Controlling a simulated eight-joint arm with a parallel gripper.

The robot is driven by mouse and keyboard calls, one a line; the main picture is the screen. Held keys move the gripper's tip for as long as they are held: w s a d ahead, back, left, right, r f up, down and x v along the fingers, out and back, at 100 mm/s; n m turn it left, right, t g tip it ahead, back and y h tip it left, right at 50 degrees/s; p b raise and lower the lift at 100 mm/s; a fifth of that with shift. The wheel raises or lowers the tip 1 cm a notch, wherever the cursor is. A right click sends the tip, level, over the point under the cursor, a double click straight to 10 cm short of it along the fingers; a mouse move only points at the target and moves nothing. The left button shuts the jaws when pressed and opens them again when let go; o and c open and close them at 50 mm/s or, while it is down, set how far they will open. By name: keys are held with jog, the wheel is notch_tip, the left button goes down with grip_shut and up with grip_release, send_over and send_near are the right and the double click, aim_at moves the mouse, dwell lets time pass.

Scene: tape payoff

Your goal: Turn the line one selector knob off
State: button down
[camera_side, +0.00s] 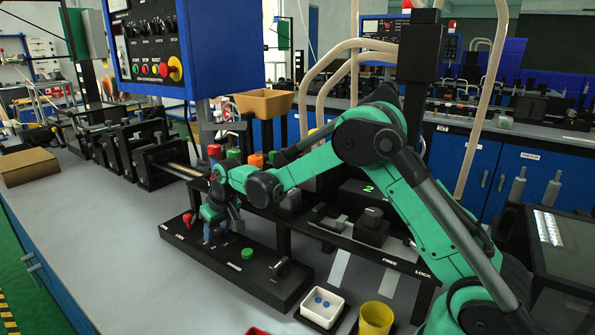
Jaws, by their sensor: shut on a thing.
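A long black control panel (190,254) lies on the grey bench in the side view. It carries a red control (187,220) at its left end, a green button (247,254) near the middle and a black handle-like control (279,267) at the right end. My gripper (211,235) points down at the left half of the panel, between the red control and the green button. It is shut on a small blue knob-like part (209,231), mostly hidden by the jaws. The panel labels are too small to read, and the knob's angle cannot be told.
A black raised rack (340,240) with colored blocks stands right behind the panel. A white tray (322,306) with blue pieces and a yellow cup (376,319) stand at the front right. A cardboard box (27,167) lies at the left; the bench's left front is clear.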

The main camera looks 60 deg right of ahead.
jog(key=shift+a+m+h, duration=0.1)
jog(key=shift+m+h, duration=0.5)
jog(key=shift+m, duration=1)
jog(key=shift+c, duration=2.1)
grip_release()
jog(key=shift+r, duration=0.1)
jog(key=shift+v, duration=2.75)
jog(key=shift+a, duration=0.1)
